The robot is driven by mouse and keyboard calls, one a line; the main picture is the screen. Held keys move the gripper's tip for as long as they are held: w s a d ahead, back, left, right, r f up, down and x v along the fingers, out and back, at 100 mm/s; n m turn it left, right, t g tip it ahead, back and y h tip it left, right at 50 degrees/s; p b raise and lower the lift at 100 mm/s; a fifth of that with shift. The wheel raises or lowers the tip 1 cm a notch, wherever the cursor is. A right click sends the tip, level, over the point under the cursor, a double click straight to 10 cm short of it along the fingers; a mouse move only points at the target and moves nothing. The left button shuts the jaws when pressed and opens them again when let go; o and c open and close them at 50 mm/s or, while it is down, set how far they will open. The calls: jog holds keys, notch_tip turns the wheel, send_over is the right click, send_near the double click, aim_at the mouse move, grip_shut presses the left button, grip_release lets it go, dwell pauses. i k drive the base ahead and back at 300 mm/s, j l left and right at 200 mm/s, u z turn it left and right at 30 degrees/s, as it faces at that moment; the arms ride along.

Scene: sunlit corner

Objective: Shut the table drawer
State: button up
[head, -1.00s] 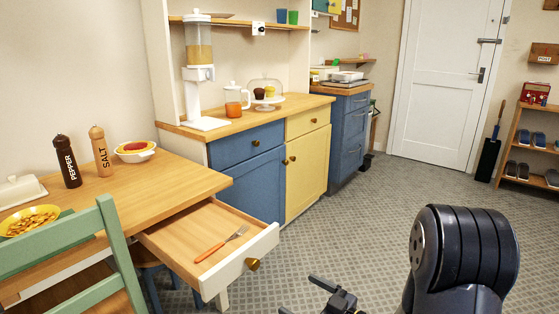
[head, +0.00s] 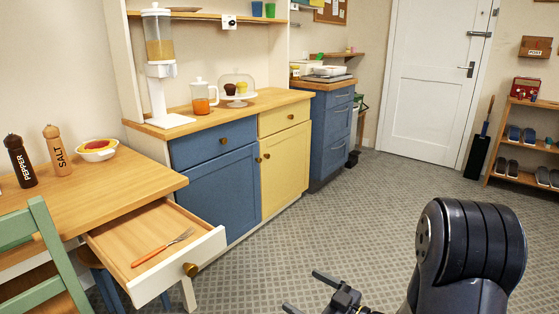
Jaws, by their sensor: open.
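The table drawer (head: 205,251) is pulled out from under the wooden table (head: 110,195) at the lower left of the head view. It has a white front with a round brass knob (head: 190,269). A fork with an orange handle (head: 163,248) lies inside it. My gripper (head: 306,291) is at the bottom middle, open and empty, to the right of the drawer and apart from it. Part of the gripper is cut off by the lower edge.
A green chair (head: 45,240) stands left of the drawer. Pepper and salt mills and a bowl (head: 97,155) are on the table. Blue and yellow cabinets (head: 284,170) line the wall behind. The grey carpet (head: 350,215) to the right is clear, towards a white door (head: 427,90).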

aim_at(119, 243)
jog(key=l+u, duration=0.25)
jog(key=u, duration=2.05)
jog(key=l, duration=0.2)
jog(key=k, duration=0.05)
